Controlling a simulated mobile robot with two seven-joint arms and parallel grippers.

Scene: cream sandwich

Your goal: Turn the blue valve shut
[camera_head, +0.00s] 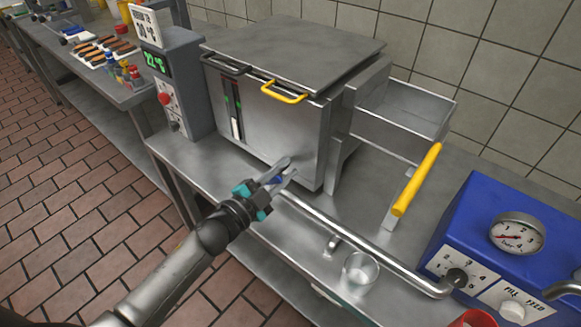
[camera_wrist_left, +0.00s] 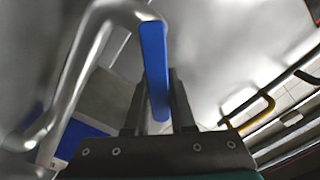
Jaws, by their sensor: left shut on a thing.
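The blue valve handle (camera_wrist_left: 154,70) is a flat blue lever that stands between my left gripper's fingers in the left wrist view. In the head view only a small blue part of it (camera_head: 277,181) shows between the fingers, at the left end of a bent steel pipe (camera_head: 350,237). My left gripper (camera_head: 284,172) reaches in from the lower left and is shut on the handle. Much of the handle is hidden by the fingers in the head view. My right gripper is not in view.
A steel tank (camera_head: 270,120) with a yellow handle (camera_head: 284,92) stands just behind the gripper. A yellow lever (camera_head: 416,180), a clear glass (camera_head: 360,270) and a blue gauge box (camera_head: 500,240) are to the right. A grey control box (camera_head: 180,85) stands left.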

